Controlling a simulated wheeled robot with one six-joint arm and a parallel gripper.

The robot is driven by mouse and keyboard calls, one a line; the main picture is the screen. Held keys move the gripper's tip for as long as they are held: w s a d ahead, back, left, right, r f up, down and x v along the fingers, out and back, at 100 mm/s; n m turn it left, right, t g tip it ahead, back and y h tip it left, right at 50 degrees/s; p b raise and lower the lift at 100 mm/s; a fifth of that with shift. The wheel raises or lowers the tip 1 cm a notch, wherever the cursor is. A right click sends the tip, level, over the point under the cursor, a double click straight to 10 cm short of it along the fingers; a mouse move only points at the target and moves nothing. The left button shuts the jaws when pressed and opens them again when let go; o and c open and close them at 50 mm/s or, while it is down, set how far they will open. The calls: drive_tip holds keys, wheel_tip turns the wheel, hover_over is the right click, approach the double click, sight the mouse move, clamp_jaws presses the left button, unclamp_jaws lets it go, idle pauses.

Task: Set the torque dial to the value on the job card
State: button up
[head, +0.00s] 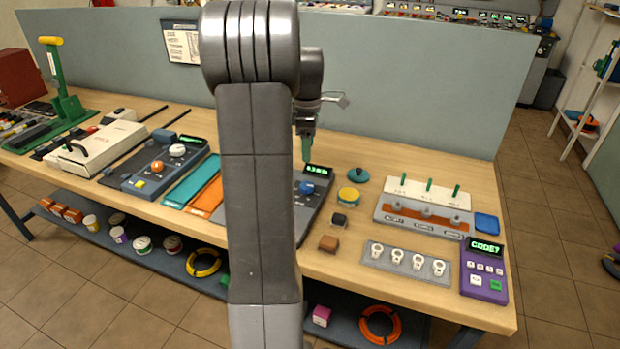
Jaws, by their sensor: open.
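My gripper (307,150) is above the middle of the bench, pointing down. Only one greenish finger shows clearly, and I see nothing held in it. Below it is a dark control unit with a small green display and a blue knob (306,187); my arm hides its left part. Another blue-grey unit (140,183) to the left has a lit display, a white knob (177,150), an orange knob (157,166) and a yellow button. I cannot tell which knob is the torque dial. A paper sheet with lines (181,43) hangs on the grey panel; its text is unreadable.
Right of the blue knob are a yellow-topped round part (348,197), small blocks, a rack with green pegs (425,212), a plate of white tags (408,260) and a purple keypad (484,285) reading "CODE?". The grey panel (420,95) closes the bench's back.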

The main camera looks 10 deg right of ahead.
sight(308, 185)
wheel_tip(308, 185, down, 12)
drive_tip(key=shift+f, duration=0.1)
idle(0.4)
drive_tip(key=c, duration=1)
